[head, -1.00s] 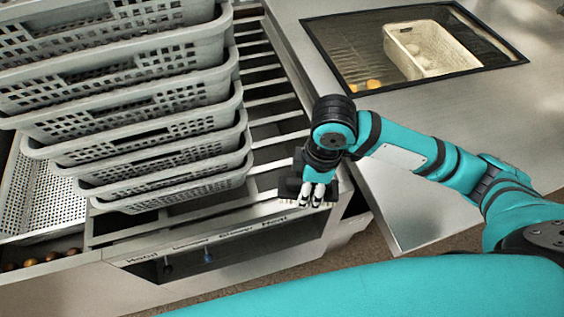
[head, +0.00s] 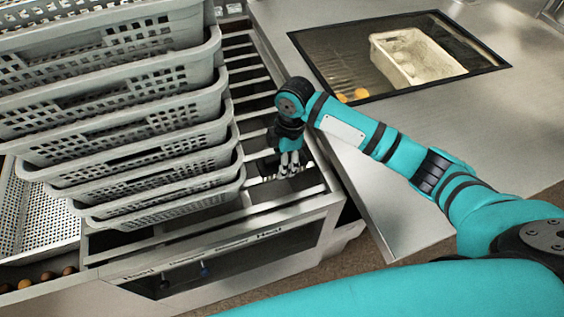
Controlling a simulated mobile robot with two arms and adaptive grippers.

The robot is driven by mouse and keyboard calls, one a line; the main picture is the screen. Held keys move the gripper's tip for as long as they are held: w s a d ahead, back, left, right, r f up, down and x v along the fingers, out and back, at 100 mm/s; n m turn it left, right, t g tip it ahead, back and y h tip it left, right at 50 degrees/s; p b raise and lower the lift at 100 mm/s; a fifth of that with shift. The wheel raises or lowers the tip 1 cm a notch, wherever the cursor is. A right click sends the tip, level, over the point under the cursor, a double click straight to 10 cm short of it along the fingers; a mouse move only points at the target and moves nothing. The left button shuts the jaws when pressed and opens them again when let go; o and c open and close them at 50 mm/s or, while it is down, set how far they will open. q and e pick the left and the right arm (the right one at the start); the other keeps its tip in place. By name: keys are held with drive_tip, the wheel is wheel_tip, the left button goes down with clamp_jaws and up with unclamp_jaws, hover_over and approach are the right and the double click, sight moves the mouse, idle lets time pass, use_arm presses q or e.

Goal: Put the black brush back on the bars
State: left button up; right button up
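My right gripper (head: 289,168) points down over the right part of the pale bars (head: 252,101). Its fingers are close together on the black brush (head: 267,166), which is mostly hidden behind them; a dark end shows to their left, with pale bristles below. The brush is low over the front bars; I cannot tell whether it touches them. My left gripper is not in view.
A tall stack of grey perforated baskets (head: 160,178) stands on the bars at the left. Round brown items (head: 47,276) lie at lower left. A sunken basin (head: 350,62) holds a white basket (head: 414,62). The counter right of the arm is clear.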

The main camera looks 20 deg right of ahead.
drive_tip(key=shift+w+f, duration=0.15)
drive_tip(key=shift+w, duration=0.45)
drive_tip(key=shift+d+f+p, duration=0.1)
drive_tip(key=shift+f+p, duration=0.4)
drive_tip(key=shift+f, duration=1.15)
drive_tip(key=shift+f, duration=0.1)
drive_tip(key=shift+f, duration=0.1)
drive_tip(key=o, duration=1.1)
drive_tip(key=r, duration=0.4)
drive_tip(key=d+r+b, duration=0.1)
drive_tip(key=r, duration=0.7)
drive_tip(key=shift+d+r, duration=0.15)
drive_tip(key=shift+d, duration=0.05)
